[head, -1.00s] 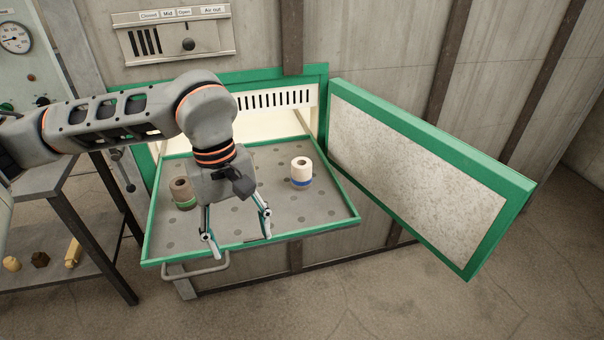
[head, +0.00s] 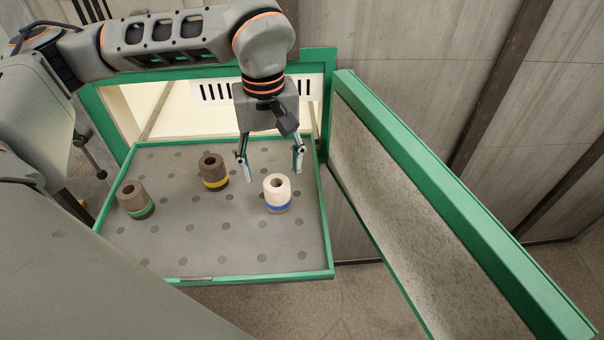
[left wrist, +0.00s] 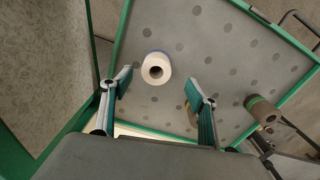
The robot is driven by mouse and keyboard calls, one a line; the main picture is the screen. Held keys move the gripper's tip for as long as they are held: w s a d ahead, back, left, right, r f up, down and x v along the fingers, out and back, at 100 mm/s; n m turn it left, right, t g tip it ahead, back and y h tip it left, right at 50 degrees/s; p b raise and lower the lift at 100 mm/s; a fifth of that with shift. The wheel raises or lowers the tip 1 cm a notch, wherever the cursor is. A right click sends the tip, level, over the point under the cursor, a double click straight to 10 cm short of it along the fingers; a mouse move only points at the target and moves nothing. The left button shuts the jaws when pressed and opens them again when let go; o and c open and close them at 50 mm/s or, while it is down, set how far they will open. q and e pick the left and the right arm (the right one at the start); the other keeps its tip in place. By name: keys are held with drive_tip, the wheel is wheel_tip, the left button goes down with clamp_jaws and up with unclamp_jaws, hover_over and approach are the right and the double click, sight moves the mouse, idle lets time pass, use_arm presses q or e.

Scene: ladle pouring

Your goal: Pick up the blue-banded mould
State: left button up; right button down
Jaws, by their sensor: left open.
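The blue-banded mould (head: 277,190) is a white cylinder with a hole in its top and a blue band low down. It stands upright on the right part of the green-rimmed tray (head: 250,277). My left gripper (head: 271,168) is open and empty, pointing down above and just behind the mould in the head view. In the left wrist view the mould (left wrist: 157,68) shows ahead of and between the open fingers (left wrist: 160,98), not touched by them. My right gripper is not in view.
A brown yellow-banded mould (head: 213,172) and a brown green-banded mould (head: 136,200) stand on the tray to the left. The open green-edged door (head: 440,200) is close on the right. The tray's front part is clear.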

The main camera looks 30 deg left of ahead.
sight(277, 188)
use_arm(q)
drive_tip(key=shift+w+d, duration=0.1)
drive_tip(key=shift+w, duration=0.3)
drive_tip(key=shift+f, duration=0.2)
drive_tip(key=shift+s+f, duration=0.2)
drive_tip(key=shift+f, duration=1)
drive_tip(key=f, duration=0.5)
drive_tip(key=shift+w, duration=0.2)
drive_tip(key=c, duration=1.4)
